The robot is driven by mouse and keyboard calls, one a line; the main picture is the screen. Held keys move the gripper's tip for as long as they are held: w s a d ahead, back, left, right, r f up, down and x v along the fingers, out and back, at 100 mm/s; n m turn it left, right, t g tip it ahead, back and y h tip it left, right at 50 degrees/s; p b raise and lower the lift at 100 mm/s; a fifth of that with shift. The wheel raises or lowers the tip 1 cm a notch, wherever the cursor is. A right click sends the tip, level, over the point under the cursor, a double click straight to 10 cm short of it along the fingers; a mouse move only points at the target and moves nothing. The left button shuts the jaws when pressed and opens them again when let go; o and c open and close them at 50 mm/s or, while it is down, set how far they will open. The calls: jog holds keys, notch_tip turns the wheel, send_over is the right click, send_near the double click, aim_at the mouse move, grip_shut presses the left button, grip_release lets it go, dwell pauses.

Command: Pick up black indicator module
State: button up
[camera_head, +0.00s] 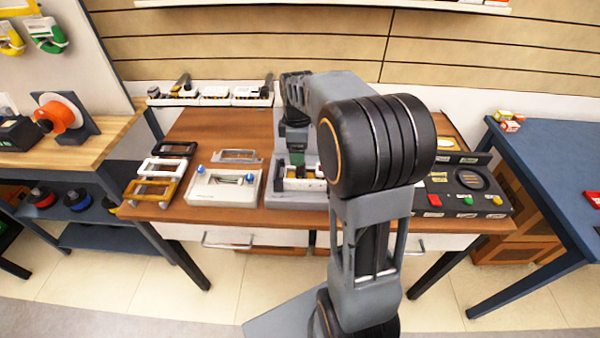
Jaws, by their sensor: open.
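On the left of the brown workbench (235,125) lies a row of open rectangular frames: a black one (175,149) at the back, a white one (162,166) in the middle and a yellow one (152,190) in front. The black one may be the black indicator module; I cannot tell for sure. My gripper (297,172) points down over a grey fixture (285,198) with a white unit in it, to the right of the frames. It is open. My arm hides part of the gripper and the fixture, so contact there cannot be told.
A white tray with blue knobs (225,188) lies between the frames and the fixture. A grey frame (237,156) is behind it. A black control panel (465,190) with coloured buttons sits at the right. White bins (213,95) line the back. A blue table (560,165) stands right.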

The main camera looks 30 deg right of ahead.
jog(key=shift+f, duration=3.45)
jog(key=c, duration=1)
jog(key=shift+r, duration=0.1)
jog(key=shift+w+r, duration=0.1)
jog(key=shift+r, duration=0.5)
jog(key=s+a+r, duration=0.1)
jog(key=s+r, duration=1)
jog(key=s, duration=0.3)
jog(key=shift+a+r+b, duration=0.15)
jog(key=shift+r+b, duration=0.15)
jog(key=shift+b, duration=0.1)
